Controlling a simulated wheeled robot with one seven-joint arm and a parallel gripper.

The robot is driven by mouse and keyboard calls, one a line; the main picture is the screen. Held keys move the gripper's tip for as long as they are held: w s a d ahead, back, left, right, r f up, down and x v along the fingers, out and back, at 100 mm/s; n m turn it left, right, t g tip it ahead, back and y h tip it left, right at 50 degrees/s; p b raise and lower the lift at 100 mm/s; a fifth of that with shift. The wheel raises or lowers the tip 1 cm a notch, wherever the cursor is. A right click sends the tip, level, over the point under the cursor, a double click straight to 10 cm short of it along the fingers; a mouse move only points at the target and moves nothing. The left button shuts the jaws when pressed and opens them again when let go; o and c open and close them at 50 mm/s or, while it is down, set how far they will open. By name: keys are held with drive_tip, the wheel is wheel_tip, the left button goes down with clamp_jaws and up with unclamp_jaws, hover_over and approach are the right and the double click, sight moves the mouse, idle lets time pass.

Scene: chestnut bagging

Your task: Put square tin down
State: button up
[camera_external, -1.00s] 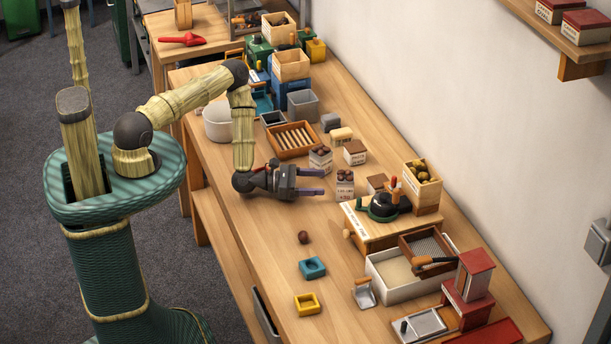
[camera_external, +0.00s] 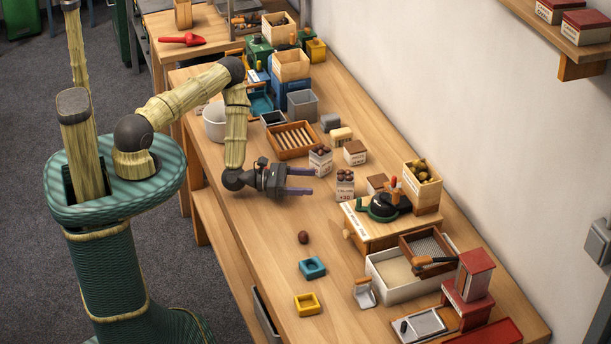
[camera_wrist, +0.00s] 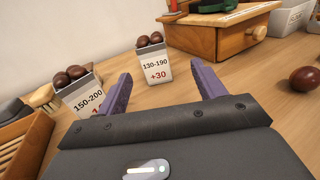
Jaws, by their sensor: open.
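A square tin with a white label reading "130-190 +30" (camera_external: 345,187) stands upright on the table, brown chestnuts showing at its top. In the wrist view the same tin (camera_wrist: 156,72) stands ahead, between the lines of my fingers. My gripper (camera_external: 312,181) is open and empty, level and low over the table, with its fingertips pointing at the tin. A clear gap separates them from it. In the wrist view my two purple fingers (camera_wrist: 161,84) are spread apart. A second similar tin, labelled "150-200" (camera_wrist: 88,99), stands at the left with chestnuts on top.
A loose chestnut (camera_external: 303,237), a teal box (camera_external: 312,268) and a yellow box (camera_external: 306,305) lie nearer the front. A wooden box with a drawer (camera_external: 378,236) stands right of the tin. A slatted wooden tray (camera_external: 270,143) is behind.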

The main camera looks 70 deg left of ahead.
drive_tip(key=s+d+r+m+g+h, duration=0.6)
drive_tip(key=d+r+m+g+h, duration=0.2)
drive_tip(key=m, duration=0.2)
drive_tip(key=s+a+r+m+g+y, duration=0.25)
drive_tip(key=s+m+g+y, duration=0.35)
drive_tip(key=s+m+g, duration=0.7)
drive_tip(key=w+a+r+m+t+y, duration=0.1)
drive_tip(key=a+r+m+t+y, duration=0.6)
drive_tip(key=a+y, duration=0.3)
drive_tip(key=shift+a+r+m, duration=0.4)
drive_tip(key=shift+a+r, duration=0.35)
drive_tip(key=shift+a, duration=0.35)
